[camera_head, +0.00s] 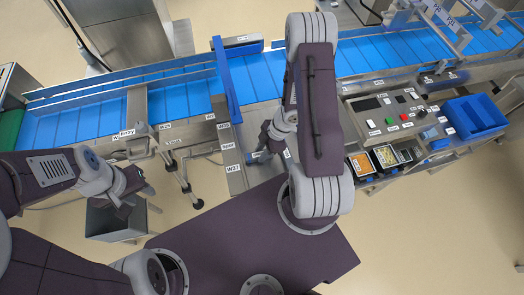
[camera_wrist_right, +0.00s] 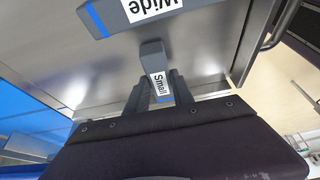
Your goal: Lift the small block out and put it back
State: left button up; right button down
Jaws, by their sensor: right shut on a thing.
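The small block (camera_wrist_right: 153,54) is dark grey, with a white label reading "Small" and a blue band. My right gripper (camera_wrist_right: 158,93) is shut on it in the right wrist view, one finger on each side. I cannot tell whether the block touches the metal surface below. In the head view my right gripper (camera_head: 268,143) is over the metal table beside the conveyor, and my own arm partly hides it. My left gripper (camera_head: 133,190) is at the left, over a grey bin and away from the block; its fingers are too small to read.
A larger grey block labelled "Wide" (camera_wrist_right: 150,12) lies just beyond the small block. The blue conveyor (camera_head: 185,100) runs behind, with an upright blue plate (camera_head: 226,80). A control panel (camera_head: 395,112), several food trays and a blue bin (camera_head: 474,116) are at the right.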

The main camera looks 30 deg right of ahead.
jog(key=shift+s+d, duration=0.15)
dwell(0.4)
jog(key=shift+d+r+p, duration=0.15)
jog(key=shift+d+p, duration=0.15)
jog(key=shift+p, duration=0.3)
jog(key=shift+f, duration=0.2)
dwell(0.3)
jog(key=c, duration=1)
grip_release()
jog(key=c, duration=0.3)
jog(key=shift+c, duration=0.2)
